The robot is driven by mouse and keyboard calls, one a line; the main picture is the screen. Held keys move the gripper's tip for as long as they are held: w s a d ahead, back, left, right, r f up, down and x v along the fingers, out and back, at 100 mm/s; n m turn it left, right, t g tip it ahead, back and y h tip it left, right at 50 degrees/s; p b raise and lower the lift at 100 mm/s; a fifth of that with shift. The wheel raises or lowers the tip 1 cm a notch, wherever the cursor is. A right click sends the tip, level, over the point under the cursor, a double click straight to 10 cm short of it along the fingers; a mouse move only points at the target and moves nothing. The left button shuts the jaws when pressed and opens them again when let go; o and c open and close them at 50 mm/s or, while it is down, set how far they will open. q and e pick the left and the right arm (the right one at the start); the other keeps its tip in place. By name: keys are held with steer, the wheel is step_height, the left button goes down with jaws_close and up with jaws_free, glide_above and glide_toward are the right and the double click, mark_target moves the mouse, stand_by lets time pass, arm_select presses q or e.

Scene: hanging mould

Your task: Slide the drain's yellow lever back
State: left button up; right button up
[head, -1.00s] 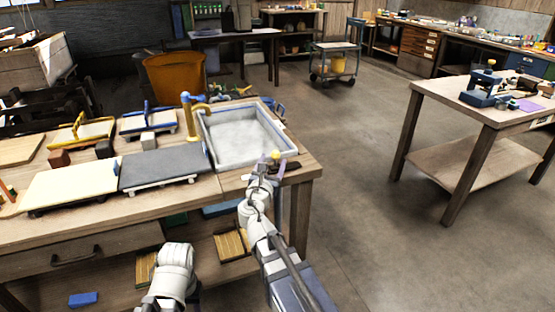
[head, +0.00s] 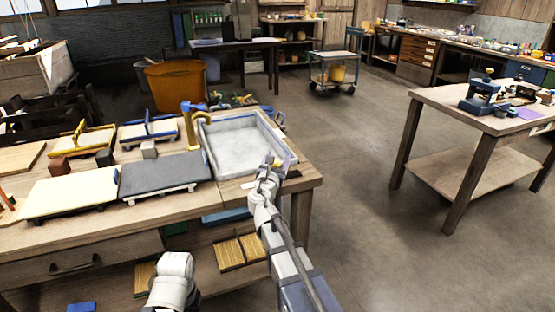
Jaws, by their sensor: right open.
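The drain basin (head: 238,146), a grey-white rectangular tub with a pale rim, sits at the right end of the wooden bench. My right gripper (head: 269,164) is open at the basin's front right corner, at the spot of the drain. The yellow lever is not clearly visible there; my gripper seems to cover it. I cannot tell whether the jaws are around the lever or touching it.
A yellow tap (head: 191,125) with a blue handle stands at the basin's left rim. A dark grey board (head: 163,173) and a cream board (head: 70,190) lie left on the bench (head: 235,188).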

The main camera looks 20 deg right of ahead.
jaws_close()
stand_by(0.4)
stand_by(0.9)
